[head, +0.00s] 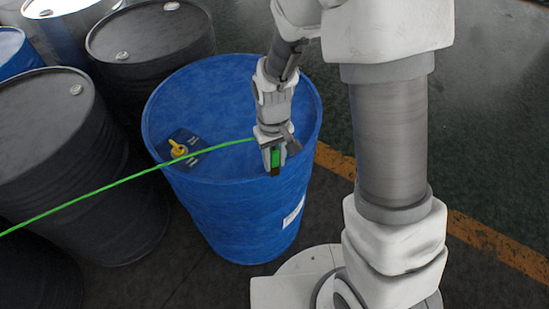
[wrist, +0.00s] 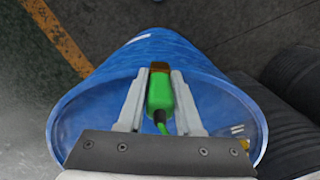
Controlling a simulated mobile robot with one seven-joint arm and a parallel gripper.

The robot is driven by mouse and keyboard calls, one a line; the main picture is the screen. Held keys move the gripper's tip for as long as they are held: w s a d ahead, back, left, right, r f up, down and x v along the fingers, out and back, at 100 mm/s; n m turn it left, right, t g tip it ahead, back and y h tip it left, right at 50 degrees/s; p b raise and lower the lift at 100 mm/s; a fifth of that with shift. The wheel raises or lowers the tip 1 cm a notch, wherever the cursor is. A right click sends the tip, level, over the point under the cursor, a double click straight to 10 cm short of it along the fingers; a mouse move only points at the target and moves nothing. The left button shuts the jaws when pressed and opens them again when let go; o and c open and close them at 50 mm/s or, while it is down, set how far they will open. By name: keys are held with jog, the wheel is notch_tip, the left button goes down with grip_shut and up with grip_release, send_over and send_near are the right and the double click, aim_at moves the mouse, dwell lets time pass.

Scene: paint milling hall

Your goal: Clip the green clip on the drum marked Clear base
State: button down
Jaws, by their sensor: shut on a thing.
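My gripper (head: 276,158) is shut on the green clip (wrist: 160,96), which has a brown metal tip (wrist: 160,67) pointing away from my wrist. The clip also shows in the head view (head: 275,157). A green cable (head: 105,188) runs from it to the left. The gripper is over the near right rim of the blue drum (head: 240,215), and the tip overlaps the rim in both views. I cannot tell whether it touches. The drum carries a white label (head: 293,213), too small to read.
A yellow fitting (head: 179,149) on a dark plate is on the blue drum's left top. Black drums (head: 45,105) (head: 150,40) stand close to the left and behind. Open floor (head: 490,130) with an orange line lies to the right.

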jog(key=shift+f+b, duration=0.6)
jog(key=shift+f, duration=0.2)
jog(key=shift+r, duration=0.15)
jog(key=shift+r+p, duration=1.65)
jog(key=shift+r, duration=0.45)
jog(key=shift+f, duration=0.15)
jog(key=shift+f+b, duration=0.55)
jog(key=shift+f+b, duration=1.3)
jog(key=shift+f, duration=0.2)
jog(key=c, duration=0.5)
grip_release()
